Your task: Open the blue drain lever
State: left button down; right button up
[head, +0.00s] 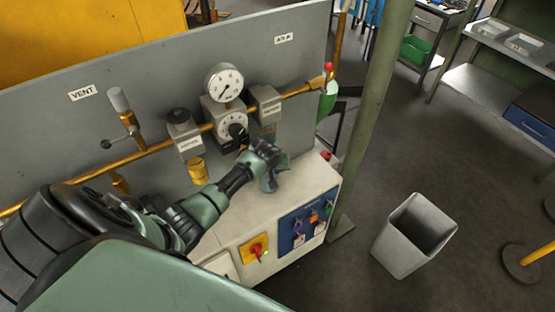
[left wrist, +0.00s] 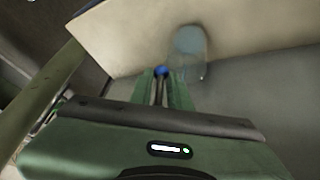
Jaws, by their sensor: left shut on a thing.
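The blue drain lever (left wrist: 161,70) shows as a small blue tip between the fingertips of my left gripper (left wrist: 162,82) in the left wrist view. The fingers are close together and shut on it. A cloudy bluish bowl (left wrist: 188,52) is just beside the fingertips. In the head view my left gripper (head: 272,176) is in front of the grey panel, below the right grey block (head: 265,103) on the brass pipe. The lever is hidden there behind my gripper and wrist. My right gripper is not in view.
A dial gauge (head: 224,83) and black knob (head: 237,131) are just above my arm. A yellow bowl (head: 197,170) hangs to the left. A pale cabinet (head: 232,226) with a blue lock panel (head: 300,239) is below. A green post (head: 375,95) and grey bin (head: 397,252) stand right.

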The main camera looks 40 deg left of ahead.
pick_arm(q)
jog(key=shift+s+f+g, duration=0.1)
jog(key=shift+g, duration=0.2)
dwell(0.4)
jog(key=c, duration=1.5)
grip_release()
jog(key=shift+c, duration=0.2)
jog(key=s+d+r+b, duration=0.2)
jog(key=s, duration=0.4)
jog(key=s+d+r+b, duration=0.2)
jog(key=s+d, duration=0.1)
jog(key=s, duration=0.4)
jog(key=shift+d+r+b, duration=0.2)
jog(key=shift+r+b, duration=0.05)
jog(key=shift+b, duration=0.05)
